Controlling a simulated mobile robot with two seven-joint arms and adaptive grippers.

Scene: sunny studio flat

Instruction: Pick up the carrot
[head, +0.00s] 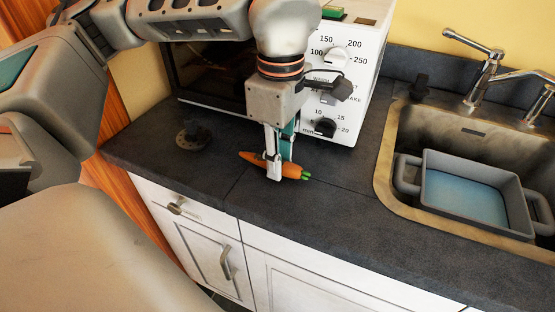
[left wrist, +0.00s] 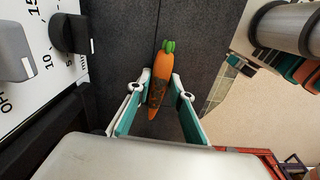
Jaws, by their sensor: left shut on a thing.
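The orange carrot (head: 292,170) with a short green top is at the dark countertop in front of the toaster oven. My left gripper (head: 274,172) points down around the middle of the carrot and is shut on it. In the left wrist view the carrot (left wrist: 161,72) lies lengthwise between the two fingers of my left gripper (left wrist: 161,87), green top pointing away. I cannot tell whether the carrot touches the counter. My right gripper is not in view.
A white toaster oven (head: 345,100) with dials stands close behind my gripper. A sink (head: 385,165) holding a grey dish (head: 435,212) is to the right. A small dark round object (head: 193,137) lies left. The counter's front edge is near.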

